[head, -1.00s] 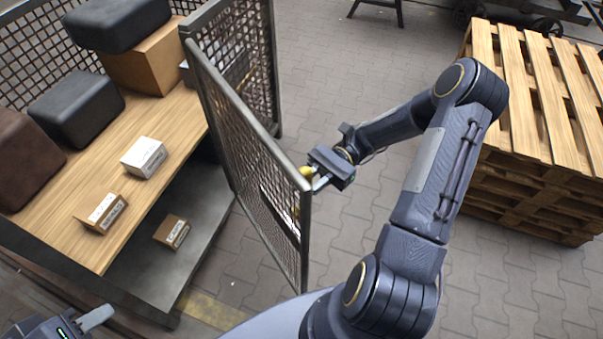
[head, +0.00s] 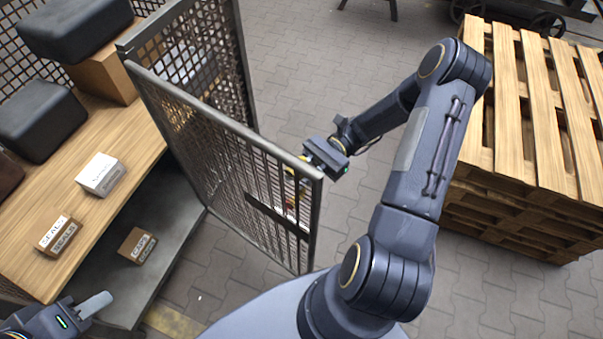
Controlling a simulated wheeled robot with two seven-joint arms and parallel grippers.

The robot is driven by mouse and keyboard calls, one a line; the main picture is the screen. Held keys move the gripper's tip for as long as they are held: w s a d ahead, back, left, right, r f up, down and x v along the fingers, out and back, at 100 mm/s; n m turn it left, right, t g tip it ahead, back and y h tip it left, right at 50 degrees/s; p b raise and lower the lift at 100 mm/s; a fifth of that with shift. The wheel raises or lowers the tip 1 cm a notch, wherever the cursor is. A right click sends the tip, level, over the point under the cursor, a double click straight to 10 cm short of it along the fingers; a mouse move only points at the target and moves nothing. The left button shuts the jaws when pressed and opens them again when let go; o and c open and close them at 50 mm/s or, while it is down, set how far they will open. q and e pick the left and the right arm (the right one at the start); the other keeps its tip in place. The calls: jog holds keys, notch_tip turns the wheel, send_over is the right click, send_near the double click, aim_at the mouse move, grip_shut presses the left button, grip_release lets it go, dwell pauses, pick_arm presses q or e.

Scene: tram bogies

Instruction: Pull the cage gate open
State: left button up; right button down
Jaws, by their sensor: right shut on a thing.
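The mesh cage gate (head: 225,165) stands swung out from the cage, its free edge toward me and to the right. My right gripper (head: 312,165) is at the upper part of that free edge, shut on a yellow handle on the gate's far side; the handle is mostly hidden behind the mesh and the fingers. My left gripper (head: 92,304) is at the bottom left, in front of the cage shelves, touching nothing; only one finger shows clearly.
Inside the cage, a wooden shelf (head: 120,150) holds dark cases and small boxes, among them a white-topped box (head: 101,174). A small carton (head: 137,245) lies on the lower grey shelf. A pallet stack (head: 520,190) stands at the right. Paved floor is clear between.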

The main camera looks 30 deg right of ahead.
jog(key=shift+f, duration=0.1)
jog(key=c, duration=1.3)
grip_release()
jog(key=shift+c, duration=0.2)
jog(key=shift+d, duration=0.1)
jog(key=w+d, duration=0.1)
jog(key=d, duration=0.6)
jog(key=shift+w+d+b, duration=0.2)
jog(key=shift+d+b, duration=0.1)
jog(key=shift+b, duration=0.05)
jog(key=shift+s, duration=0.1)
